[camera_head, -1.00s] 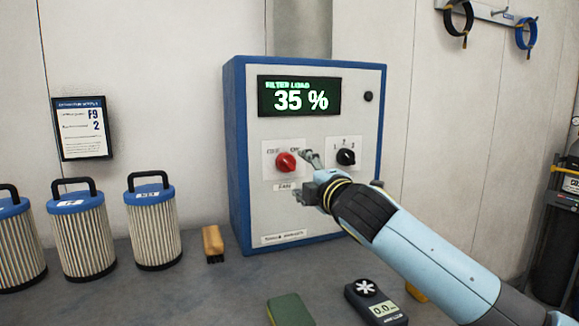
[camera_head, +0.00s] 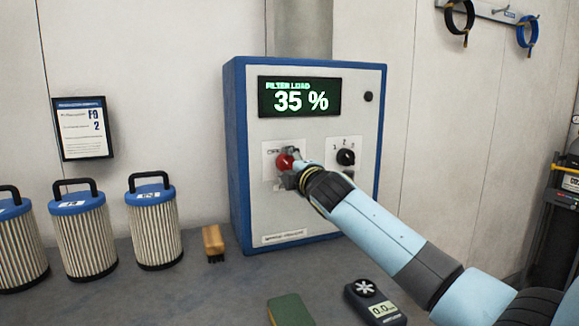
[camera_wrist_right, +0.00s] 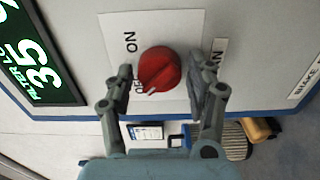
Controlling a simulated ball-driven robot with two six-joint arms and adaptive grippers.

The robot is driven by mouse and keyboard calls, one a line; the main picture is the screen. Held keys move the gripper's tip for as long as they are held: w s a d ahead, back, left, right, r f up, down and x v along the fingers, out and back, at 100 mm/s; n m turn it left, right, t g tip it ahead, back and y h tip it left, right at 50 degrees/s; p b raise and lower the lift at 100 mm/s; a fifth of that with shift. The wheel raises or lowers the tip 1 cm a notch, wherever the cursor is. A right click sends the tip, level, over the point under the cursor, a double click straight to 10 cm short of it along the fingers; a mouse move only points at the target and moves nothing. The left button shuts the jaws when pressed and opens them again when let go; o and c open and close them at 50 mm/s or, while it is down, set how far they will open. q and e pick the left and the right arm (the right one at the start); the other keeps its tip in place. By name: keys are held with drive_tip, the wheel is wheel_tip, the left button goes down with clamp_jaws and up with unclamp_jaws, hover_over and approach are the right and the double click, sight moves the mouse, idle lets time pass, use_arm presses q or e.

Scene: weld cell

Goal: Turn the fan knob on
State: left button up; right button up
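The red fan knob (camera_head: 284,162) is on the front panel of the blue and white control box (camera_head: 255,215), left of a black knob. In the right wrist view the red knob (camera_wrist_right: 160,70) lies between the two fingers of my right gripper (camera_wrist_right: 160,88), its pointer line towards the lower left. The fingers are open on either side, with a visible gap on the left. In the head view my right gripper (camera_head: 290,170) is right at the knob and partly covers it and its label. My left gripper is not in view.
A black three-position knob (camera_head: 345,157) sits just right of my gripper. The display (camera_head: 299,96) reads 35 %. Filter cartridges (camera_head: 153,220), a brush (camera_head: 213,243), a green pad (camera_head: 290,310) and a handheld meter (camera_head: 374,302) stand or lie on the bench.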

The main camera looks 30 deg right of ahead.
drive_tip(key=c, duration=0.8)
drive_tip(key=shift+c, duration=0.2)
drive_tip(key=shift+f+m, duration=0.1)
drive_tip(key=shift+m, duration=0.3)
drive_tip(key=m+b, duration=0.1)
drive_tip(key=m, duration=0.2)
drive_tip(key=shift+m+b, duration=0.35)
drive_tip(key=shift+m, duration=0.05)
drive_tip(key=m+b, duration=0.1)
drive_tip(key=m, duration=0.3)
drive_tip(key=shift+f+m+b, duration=0.1)
drive_tip(key=shift+m+b, duration=0.2)
drive_tip(key=shift+b, duration=0.1)
drive_tip(key=m+b, duration=0.2)
drive_tip(key=m, duration=0.3)
drive_tip(key=shift+m+b, duration=0.55)
drive_tip(key=shift+m, duration=1.55)
